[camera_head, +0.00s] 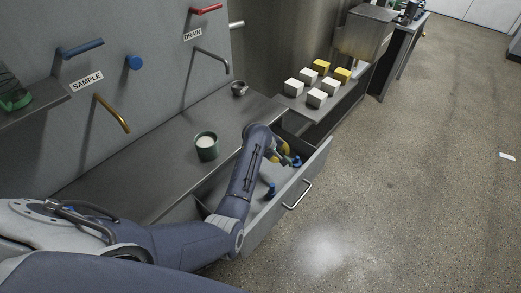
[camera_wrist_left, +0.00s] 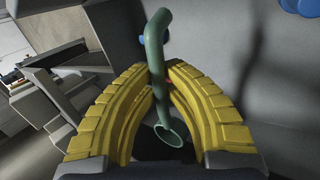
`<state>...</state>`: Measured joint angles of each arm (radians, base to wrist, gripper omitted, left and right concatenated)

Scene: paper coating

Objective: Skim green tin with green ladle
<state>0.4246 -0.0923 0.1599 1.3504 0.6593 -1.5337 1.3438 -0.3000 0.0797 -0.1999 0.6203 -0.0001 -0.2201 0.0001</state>
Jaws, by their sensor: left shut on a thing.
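The green tin (camera_head: 207,151) stands upright on the steel counter and holds something white up to near its rim. My left gripper (camera_head: 281,152) is over the open drawer, right of the tin and apart from it. In the left wrist view the yellow fingers of my left gripper (camera_wrist_left: 162,78) are shut on the handle of the green ladle (camera_wrist_left: 154,45). The ladle's hooked end points up in that view and its round bowl hangs between the fingers, near the palm. In the head view the ladle is hidden behind my arm. My right gripper is not in view.
The open drawer (camera_head: 318,160) has tall walls and holds blue items (camera_head: 271,190). White blocks (camera_head: 317,97) and yellow blocks (camera_head: 342,75) stand on the side shelf. A small metal cup (camera_head: 239,89) is at the counter's back. SAMPLE and DRAIN taps overhang the counter.

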